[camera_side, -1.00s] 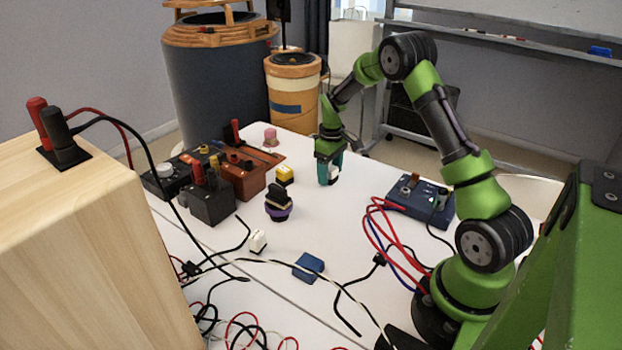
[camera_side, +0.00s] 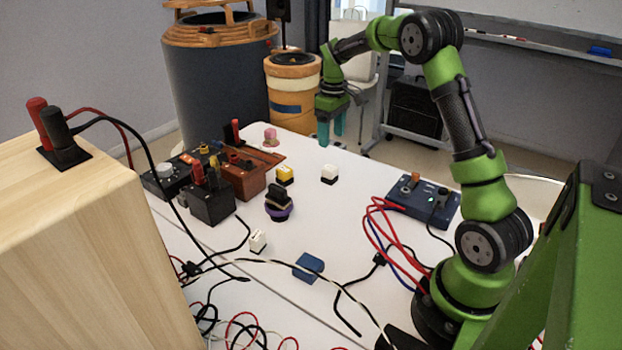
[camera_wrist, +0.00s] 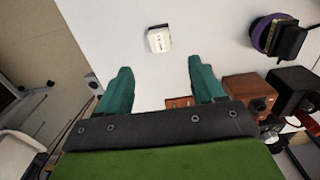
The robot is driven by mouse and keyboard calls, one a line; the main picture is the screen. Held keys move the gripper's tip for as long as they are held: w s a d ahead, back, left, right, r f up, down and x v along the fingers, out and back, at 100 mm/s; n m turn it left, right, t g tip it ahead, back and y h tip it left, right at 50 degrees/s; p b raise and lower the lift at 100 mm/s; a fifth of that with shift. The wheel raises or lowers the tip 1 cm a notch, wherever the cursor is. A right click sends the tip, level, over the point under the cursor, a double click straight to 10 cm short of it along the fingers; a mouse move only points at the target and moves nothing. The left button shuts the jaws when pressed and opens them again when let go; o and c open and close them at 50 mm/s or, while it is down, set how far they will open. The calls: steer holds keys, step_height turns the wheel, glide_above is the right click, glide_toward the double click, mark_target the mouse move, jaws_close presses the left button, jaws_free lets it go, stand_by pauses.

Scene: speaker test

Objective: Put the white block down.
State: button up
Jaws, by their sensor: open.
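A white block (camera_side: 329,174) with a dark base stands upright on the white table, toward the back middle. It also shows in the wrist view (camera_wrist: 159,39), beyond the fingertips and clear of them. My gripper (camera_side: 331,138) is open and empty, raised above and apart from this block. In the wrist view its two teal fingers (camera_wrist: 160,65) are spread wide with nothing between them. A second white block (camera_side: 257,241) with a dark base stands nearer the front of the table.
Left of the white block are a yellow block (camera_side: 285,175) and a purple-and-black knob (camera_side: 278,204). Boxes with plugs (camera_side: 208,204) crowd the left. A blue box (camera_side: 423,200) with cables is at right. A blue flat piece (camera_side: 308,267) and loose wires lie in front.

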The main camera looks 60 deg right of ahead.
steer(key=s+a+r+m+t, duration=0.25)
steer(key=s+a+r, duration=0.25)
steer(key=a+r, duration=0.65)
steer(key=s+a+m+t+y, duration=0.1)
steer(key=s+a+t, duration=0.3)
steer(key=s+a, duration=1)
steer(key=shift+s+a+t+y, duration=0.3)
steer(key=shift+a+t+y, duration=0.05)
steer(key=shift+y, duration=0.15)
